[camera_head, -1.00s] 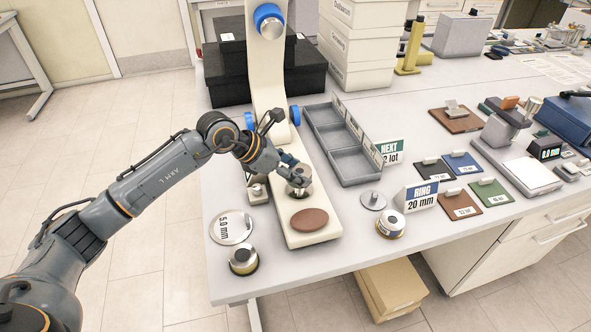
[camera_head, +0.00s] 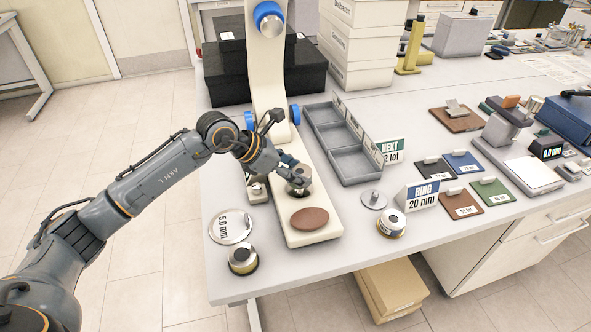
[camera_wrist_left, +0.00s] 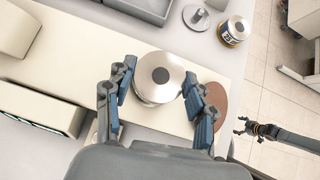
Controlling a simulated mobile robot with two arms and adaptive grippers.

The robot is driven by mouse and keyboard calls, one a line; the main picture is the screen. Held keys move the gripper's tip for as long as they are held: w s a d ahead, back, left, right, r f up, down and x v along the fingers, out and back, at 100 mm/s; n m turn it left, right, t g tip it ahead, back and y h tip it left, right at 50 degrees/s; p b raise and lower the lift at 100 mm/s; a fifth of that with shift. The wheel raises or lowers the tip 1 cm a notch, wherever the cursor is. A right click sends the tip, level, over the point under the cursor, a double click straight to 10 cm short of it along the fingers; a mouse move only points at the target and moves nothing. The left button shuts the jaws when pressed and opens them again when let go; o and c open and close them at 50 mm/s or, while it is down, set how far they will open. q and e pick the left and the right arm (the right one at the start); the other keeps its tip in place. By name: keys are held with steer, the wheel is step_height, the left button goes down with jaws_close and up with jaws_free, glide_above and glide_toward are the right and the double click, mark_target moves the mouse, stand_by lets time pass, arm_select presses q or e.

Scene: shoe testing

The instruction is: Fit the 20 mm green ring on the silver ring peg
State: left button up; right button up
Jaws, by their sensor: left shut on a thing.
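The silver ring peg (camera_head: 374,199) is a round metal disc with a short upright post. It stands bare on the table beside the "RING 20 mm" sign (camera_head: 423,194); the wrist view shows it too (camera_wrist_left: 196,17). My left gripper (camera_head: 299,186) is shut on a silver cylinder (camera_wrist_left: 160,78) with a dark centre, over the cream tester base (camera_head: 328,232). In the left wrist view, the fingers (camera_wrist_left: 158,105) lie on either side of it. I cannot make out a green ring. My right gripper (camera_wrist_left: 238,126) shows only in the wrist view, away from the table, its fingertips apart.
A banded cylinder (camera_head: 391,224) stands right of the base. A 5.0 mm disc (camera_head: 232,227) and another cylinder (camera_head: 243,259) lie left. A brown oval pad (camera_head: 309,218) is on the base. A grey divided tray (camera_head: 357,164) stands behind the peg. Coloured cards (camera_head: 462,203) lie right.

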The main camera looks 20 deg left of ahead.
arm_select(q)
steer(key=shift+f+b, duration=1.3)
steer(key=shift+f, duration=0.1)
steer(key=o, duration=1.3)
steer(key=shift+c, duration=0.2)
steer(key=shift+r, duration=0.1)
steer(key=v, duration=1.2)
steer(key=shift+a, duration=0.1)
